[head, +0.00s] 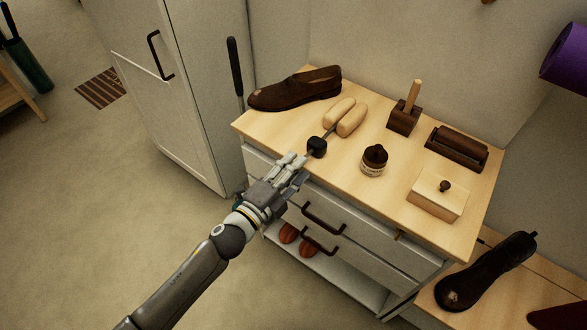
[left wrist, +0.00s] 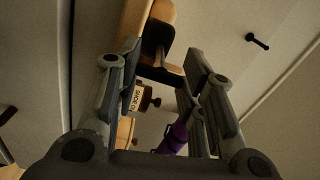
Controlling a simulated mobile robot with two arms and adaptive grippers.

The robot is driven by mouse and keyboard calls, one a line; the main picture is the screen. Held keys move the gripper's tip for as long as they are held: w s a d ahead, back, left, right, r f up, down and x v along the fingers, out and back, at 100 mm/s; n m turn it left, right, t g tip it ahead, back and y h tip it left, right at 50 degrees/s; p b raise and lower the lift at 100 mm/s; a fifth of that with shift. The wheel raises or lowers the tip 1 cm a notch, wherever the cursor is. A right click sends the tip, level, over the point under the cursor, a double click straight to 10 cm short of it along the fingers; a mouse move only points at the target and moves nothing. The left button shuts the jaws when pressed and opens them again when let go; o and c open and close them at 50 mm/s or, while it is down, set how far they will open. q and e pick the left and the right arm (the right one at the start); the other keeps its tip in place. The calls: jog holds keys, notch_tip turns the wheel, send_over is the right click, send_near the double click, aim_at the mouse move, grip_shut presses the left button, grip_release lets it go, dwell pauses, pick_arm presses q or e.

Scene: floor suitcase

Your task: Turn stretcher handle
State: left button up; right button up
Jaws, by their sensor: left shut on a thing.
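The shoe stretcher (head: 346,117), with two pale wooden halves, lies on the cabinet top. A thin metal rod runs from it to a black round handle (head: 317,148) at the front edge. My left gripper (head: 299,166) reaches in from the left and is shut on this handle at its fingertips. The grip is partly hidden by the fingers. In the left wrist view the dark handle (left wrist: 156,40) shows between the upper ends of the fingers, with pale wood of the stretcher (left wrist: 162,10) behind it. My right gripper is not in view.
A brown shoe (head: 296,90) lies behind the stretcher. A jar (head: 374,160), a wooden box (head: 437,196), a brush (head: 457,147) and a dark block with a wooden handle (head: 403,117) stand to the right. Drawer pulls (head: 323,217) jut out below the gripper.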

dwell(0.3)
pick_arm(q)
jog(key=o, duration=1.1)
jog(key=shift+c, duration=0.2)
jog(key=v, duration=1.2)
